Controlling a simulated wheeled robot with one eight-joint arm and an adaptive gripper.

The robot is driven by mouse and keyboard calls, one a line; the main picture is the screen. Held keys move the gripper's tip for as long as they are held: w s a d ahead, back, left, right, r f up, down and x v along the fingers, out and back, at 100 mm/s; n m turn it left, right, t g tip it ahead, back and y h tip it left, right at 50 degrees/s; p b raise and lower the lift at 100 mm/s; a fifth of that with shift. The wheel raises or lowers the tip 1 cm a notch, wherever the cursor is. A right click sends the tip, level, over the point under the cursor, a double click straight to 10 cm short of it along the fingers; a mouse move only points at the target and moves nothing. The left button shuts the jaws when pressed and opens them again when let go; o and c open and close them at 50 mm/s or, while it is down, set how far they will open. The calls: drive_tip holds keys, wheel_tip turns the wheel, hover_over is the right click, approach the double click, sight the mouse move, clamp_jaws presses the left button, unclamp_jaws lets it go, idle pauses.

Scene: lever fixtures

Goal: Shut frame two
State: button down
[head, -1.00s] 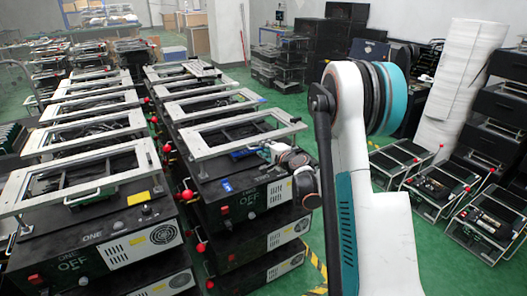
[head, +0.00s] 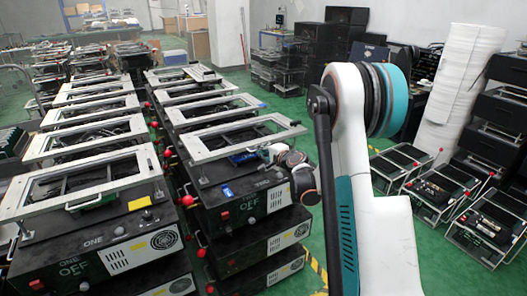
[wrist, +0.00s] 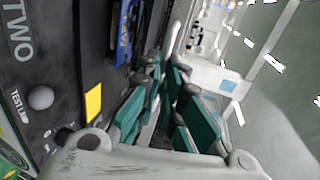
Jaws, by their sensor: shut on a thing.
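Frame two (head: 240,135) is the pale rectangular frame over the dark box marked TWO (head: 245,203), front of the right row. Its front edge stands above the box top with a gap. My gripper (head: 272,154) is at the front edge of frame two, toward its right end. In the wrist view my gripper's green-padded fingers (wrist: 168,95) are close together at the frame's front. The part gripped is largely hidden between them. The word TWO (wrist: 22,35), a yellow label (wrist: 93,102) and a round knob (wrist: 41,97) lie left of the fingers.
Red-ball levers (head: 187,200) stick up between the rows. More framed boxes stand behind. Black racks (head: 495,110) and small fixtures are at the right; green floor is clear between.

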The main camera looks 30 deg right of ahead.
drive_tip(key=shift+r, duration=0.3)
drive_tip(key=c, duration=1.8)
unclamp_jaws()
drive_tip(key=shift+o, duration=0.2)
drive_tip(key=v, duration=1.2)
drive_tip(key=shift+r, duration=0.1)
